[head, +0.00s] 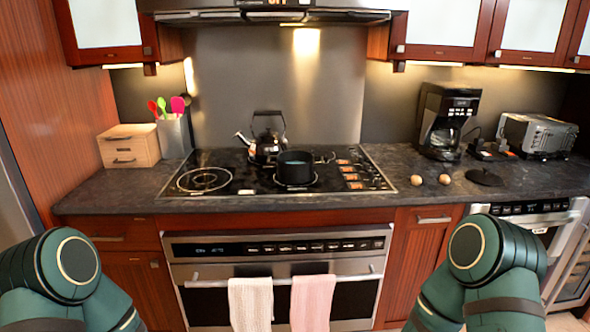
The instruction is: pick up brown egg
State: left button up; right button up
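Two small brown eggs lie on the dark countertop to the right of the cooktop. The left egg (416,180) is close to the cooktop's right edge, and the right egg (444,179) lies a little apart from it. Both look brown at this size. My two green arms show at the lower left and lower right corners, in front of the counter. Neither gripper shows in the head view, so their state is hidden.
A black pot (295,172) and a kettle (267,143) stand on the cooktop (225,182). A dark lid (484,177) lies right of the eggs. A coffee maker (440,125) and toaster (538,134) stand behind. Towels (250,303) hang from the oven handle (205,283).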

aim_at(415, 179)
jog(key=i+l+u, duration=0.1)
jog(key=i+l, duration=0.15)
jog(key=i+l+u, duration=0.1)
jog(key=l, duration=0.35)
jog(key=i+l+u, duration=0.1)
jog(key=i+l, duration=0.2)
jog(key=i+l+u, duration=0.1)
jog(key=l, duration=0.4)
jog(key=i+l+u, duration=0.1)
jog(key=i+l, duration=0.15)
jog(key=l, duration=0.15)
